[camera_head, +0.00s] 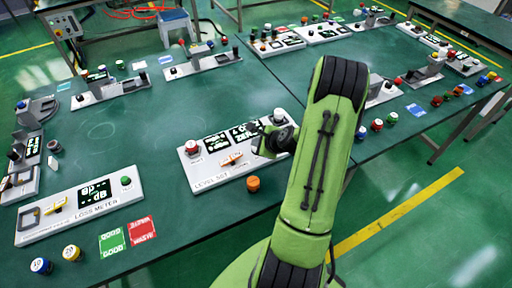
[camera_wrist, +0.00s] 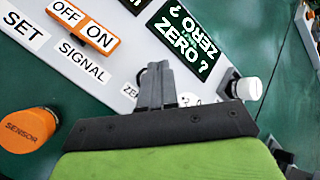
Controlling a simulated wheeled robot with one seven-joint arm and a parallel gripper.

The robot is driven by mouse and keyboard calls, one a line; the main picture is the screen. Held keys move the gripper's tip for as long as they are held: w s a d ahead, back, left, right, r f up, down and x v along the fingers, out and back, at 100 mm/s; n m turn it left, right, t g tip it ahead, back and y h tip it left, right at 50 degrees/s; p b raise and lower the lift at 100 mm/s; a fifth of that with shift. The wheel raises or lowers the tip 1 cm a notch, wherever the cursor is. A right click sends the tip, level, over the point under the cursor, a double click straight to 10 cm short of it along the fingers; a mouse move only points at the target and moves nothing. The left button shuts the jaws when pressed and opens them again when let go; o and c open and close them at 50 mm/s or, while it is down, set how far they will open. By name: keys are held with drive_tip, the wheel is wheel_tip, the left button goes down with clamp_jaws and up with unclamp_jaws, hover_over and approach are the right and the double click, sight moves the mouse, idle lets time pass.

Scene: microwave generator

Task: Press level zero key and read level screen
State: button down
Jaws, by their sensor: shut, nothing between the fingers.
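The white level set panel (camera_head: 215,178) lies on the green table in the head view. Its dark level screen (camera_head: 243,131) shows green-white text; in the wrist view the screen (camera_wrist: 183,38) reads "? In the head view my gripper (camera_head: 266,142) is at the panel's right part. A label starting "ZE" (camera_wrist: 130,91) shows beside the fingers. I cannot make out the zero key; the fingers may hide it. Contact with the panel cannot be told.
An orange OFF/ON switch (camera_wrist: 83,27) sits on the panel. An orange sensor cap (camera_wrist: 28,130) stands on the table close to my gripper. A white-topped knob (camera_wrist: 248,88) is right of the fingers. The loss meter panel (camera_head: 80,210) lies at front left.

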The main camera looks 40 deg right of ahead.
drive_tip(key=shift+f+b, duration=0.45)
drive_tip(key=shift+f, duration=0.1)
idle(0.4)
drive_tip(key=shift+r+p, duration=0.8)
drive_tip(key=shift+r, duration=0.2)
wheel_tip(320, 180, up, 5)
drive_tip(key=p, duration=0.4)
drive_tip(key=shift+r, duration=0.1)
idle(0.5)
